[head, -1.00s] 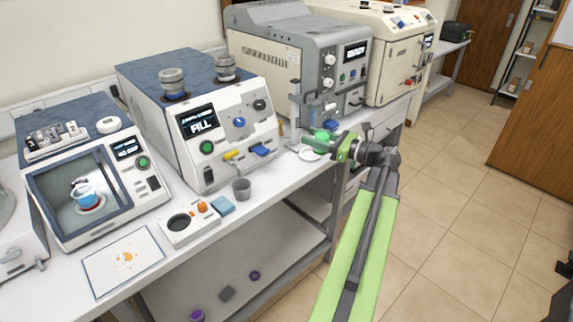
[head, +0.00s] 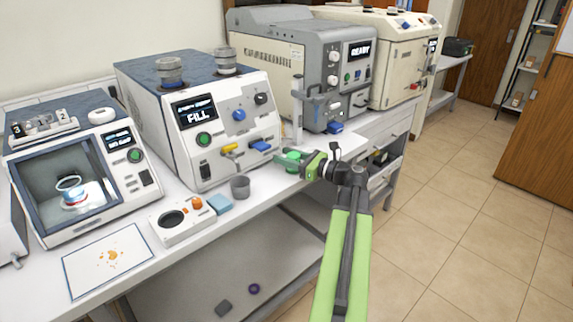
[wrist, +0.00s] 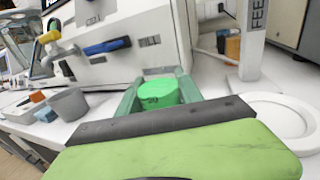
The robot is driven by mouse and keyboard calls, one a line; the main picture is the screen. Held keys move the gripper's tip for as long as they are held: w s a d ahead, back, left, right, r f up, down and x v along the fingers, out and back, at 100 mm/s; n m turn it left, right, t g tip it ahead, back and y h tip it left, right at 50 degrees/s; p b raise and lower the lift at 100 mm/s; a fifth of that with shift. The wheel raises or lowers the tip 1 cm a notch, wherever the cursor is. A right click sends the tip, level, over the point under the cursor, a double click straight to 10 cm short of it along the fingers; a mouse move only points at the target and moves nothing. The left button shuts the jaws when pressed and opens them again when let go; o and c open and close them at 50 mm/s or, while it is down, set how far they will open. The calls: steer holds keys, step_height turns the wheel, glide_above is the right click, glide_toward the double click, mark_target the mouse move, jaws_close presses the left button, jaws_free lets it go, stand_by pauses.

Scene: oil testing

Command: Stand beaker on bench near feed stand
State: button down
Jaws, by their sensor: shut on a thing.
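My gripper (head: 301,163) is shut on a small bright green round vessel (wrist: 159,93), which appears to be the beaker and has dark marks on its side. It also shows in the head view (head: 292,156). It looks upright between the two fingers, low over the bench (wrist: 115,105), in front of the machine with the FILL display. Whether its base touches the bench is hidden by the gripper. The feed stand (wrist: 255,35), a white upright marked FEED, rises behind and right of the vessel in the wrist view.
A grey cup (head: 240,187) stands left of my gripper, with a blue block (head: 220,204) and a white unit with a dark round well (head: 182,222) beyond. The FILL machine (head: 205,125) is close behind. The bench's front edge runs below my gripper.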

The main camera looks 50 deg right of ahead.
steer(key=shift+s+a+f+b, duration=0.15)
steer(key=shift+a+f+b, duration=0.05)
steer(key=shift+f+b, duration=0.4)
steer(key=c, duration=1.2)
jaws_free()
steer(key=shift+r, duration=0.1)
steer(key=shift+c, duration=0.2)
steer(key=o, duration=0.5)
steer(key=shift+a, duration=0.1)
steer(key=shift+r, duration=0.1)
steer(key=shift+r+p, duration=0.55)
steer(key=shift+p, duration=0.15)
steer(key=v, duration=1.2)
steer(key=shift+d+f, duration=0.1)
steer(key=shift+d, duration=0.2)
